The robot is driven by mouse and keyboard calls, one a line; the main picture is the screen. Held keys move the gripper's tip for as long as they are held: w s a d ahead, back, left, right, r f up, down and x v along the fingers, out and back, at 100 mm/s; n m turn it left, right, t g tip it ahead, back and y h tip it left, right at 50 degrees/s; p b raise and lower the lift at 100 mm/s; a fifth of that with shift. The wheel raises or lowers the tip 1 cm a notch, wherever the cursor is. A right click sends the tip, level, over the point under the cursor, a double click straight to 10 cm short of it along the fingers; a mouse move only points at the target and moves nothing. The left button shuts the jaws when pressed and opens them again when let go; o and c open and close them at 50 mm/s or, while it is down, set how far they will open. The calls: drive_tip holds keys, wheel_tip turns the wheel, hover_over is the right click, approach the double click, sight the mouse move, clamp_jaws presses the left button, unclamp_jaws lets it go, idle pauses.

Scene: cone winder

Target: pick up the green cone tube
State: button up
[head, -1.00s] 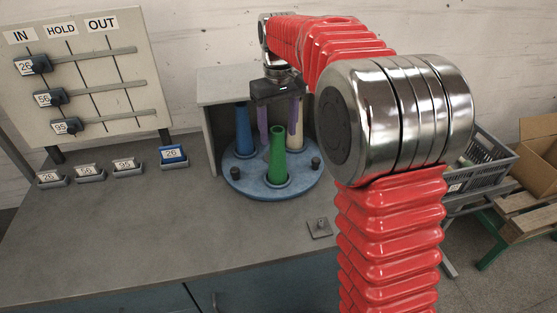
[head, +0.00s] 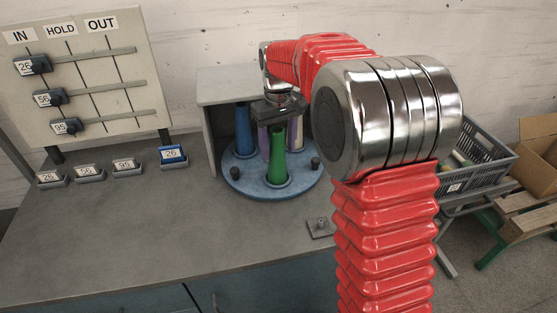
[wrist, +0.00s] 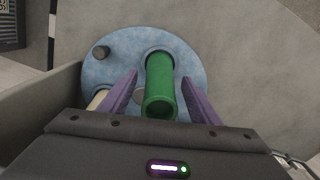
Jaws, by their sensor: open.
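The green cone tube (head: 278,158) stands upright in a socket at the front of the round blue turntable (head: 236,180). In the wrist view the green tube (wrist: 160,82) lies between the two purple fingers of my gripper (wrist: 160,100), with its open top end toward the camera. The fingers are apart, one on each side, and I see a gap on both sides. In the head view my gripper (head: 280,128) is above and behind the tube, its fingers partly hidden by it.
A blue tube (head: 243,130) stands left and a cream tube (head: 297,132) stands behind right on the turntable. A grey panel rises behind them. Dark knobs (head: 315,163) sit on the turntable rim. A small metal plate (head: 320,228) lies on the bench.

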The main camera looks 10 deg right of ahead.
drive_tip(key=shift+c, duration=0.3)
drive_tip(key=c, duration=1.2)
